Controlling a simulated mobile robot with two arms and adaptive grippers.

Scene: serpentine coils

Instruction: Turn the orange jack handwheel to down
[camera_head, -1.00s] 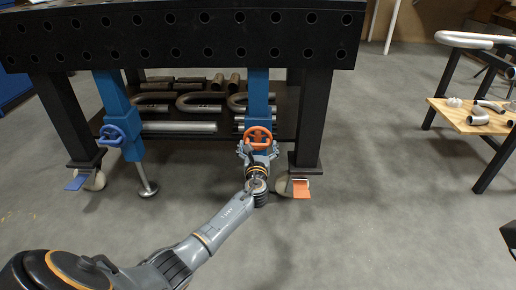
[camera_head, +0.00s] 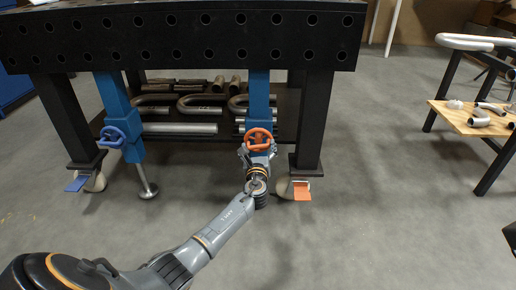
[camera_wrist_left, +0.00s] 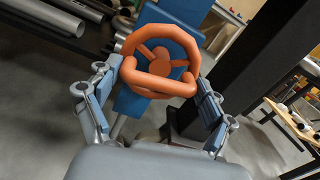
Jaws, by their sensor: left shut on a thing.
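The orange jack handwheel (camera_head: 259,137) sits on the front of the blue jack column (camera_head: 259,88) under the black table. It also shows in the left wrist view as an orange ring (camera_wrist_left: 160,85) with spokes, a hub and a bulge along its lower rim. My left gripper (camera_head: 257,152) reaches it from below; in the left wrist view its two fingers (camera_wrist_left: 155,97) stand on either side of the wheel, their pads against its lower sides. The gripper is shut on the handwheel. The foot of this jack is hidden behind my arm. My right gripper does not show.
A blue handwheel (camera_head: 112,136) is on another jack at left. An orange caster pedal (camera_head: 301,190) is close to the right of my left arm. A black table leg (camera_head: 313,122) stands just right of the jack. The floor at right is clear up to a wooden-shelved stand (camera_head: 468,118).

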